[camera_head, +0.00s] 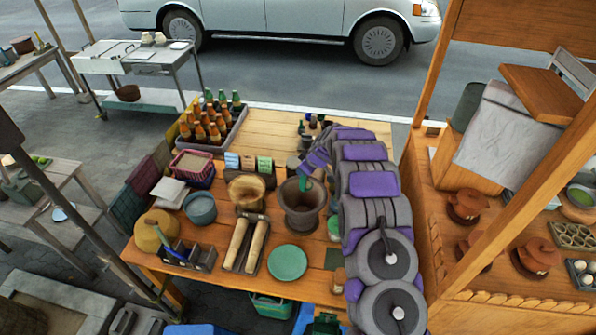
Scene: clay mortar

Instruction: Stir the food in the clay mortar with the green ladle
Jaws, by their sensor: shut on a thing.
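The clay mortar (301,221) is a dark brown bowl standing upright near the middle of the wooden table. My gripper (308,170) is above its rim, at the end of my grey and purple arm. It is shut on the green ladle (304,184), which points down into the mortar's mouth. The ladle's lower end is hidden inside the mortar, and its upper part is mostly hidden by the gripper. I cannot make out the food inside, nor whether the ladle touches it.
A tan bowl (246,190) stands close left of the mortar. Two wooden rolling pins (246,245) and a green plate (287,263) lie in front. A bottle crate (226,137) stands at the back left. A wooden stall (440,245) stands right.

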